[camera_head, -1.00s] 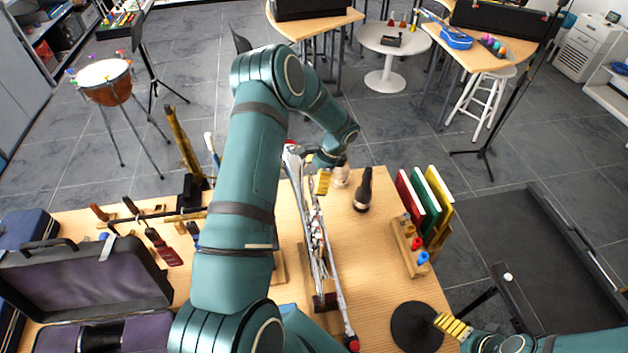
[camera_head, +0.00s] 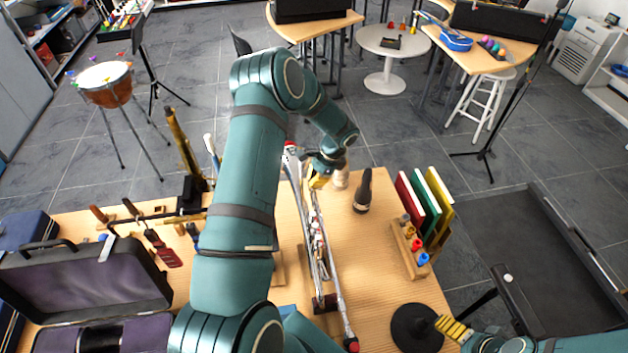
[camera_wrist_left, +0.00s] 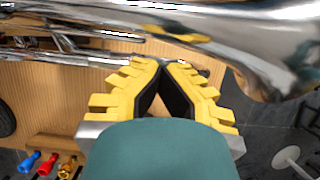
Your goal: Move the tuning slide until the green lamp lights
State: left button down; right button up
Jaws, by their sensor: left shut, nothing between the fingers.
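A long silver brass instrument (camera_head: 320,240) lies lengthwise on the wooden table, with a red part at its near end. I cannot tell its tuning slide apart from the other tubes. My left gripper (camera_head: 317,184), with yellow fingers, is over the far part of the instrument. In the left wrist view the left gripper (camera_wrist_left: 164,66) is shut and empty, its fingertips right at a thin silver tube (camera_wrist_left: 85,57); I cannot tell whether they touch. My right gripper (camera_head: 453,327) is at the lower right, away from the instrument; its opening is unclear. I see no lit green lamp.
Dark and pale bottle-shaped things (camera_head: 363,191) stand right of the instrument. A wooden rack (camera_head: 408,250) with coloured pieces stands beside upright red, green and yellow boards (camera_head: 424,208). An open black case (camera_head: 85,280) is at the left. Bare tabletop (camera_head: 375,245) lies between instrument and rack.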

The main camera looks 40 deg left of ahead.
pick_arm(q)
jog(key=shift+s+a+f, duration=0.1)
jog(key=shift+s+f, duration=0.05)
jog(key=shift+s+f+b, duration=0.1)
jog(key=shift+f+b, duration=0.05)
jog(key=shift+b, duration=0.35)
jog(key=shift+s+d, duration=0.15)
jog(key=shift+d, duration=0.1)
jog(key=c, duration=0.7)
grip_release()
jog(key=o, duration=0.7)
jog(key=shift+a, duration=0.15)
jog(key=shift+r, duration=0.2)
jog(key=v, duration=1.2)
jog(key=shift+f, duration=0.1)
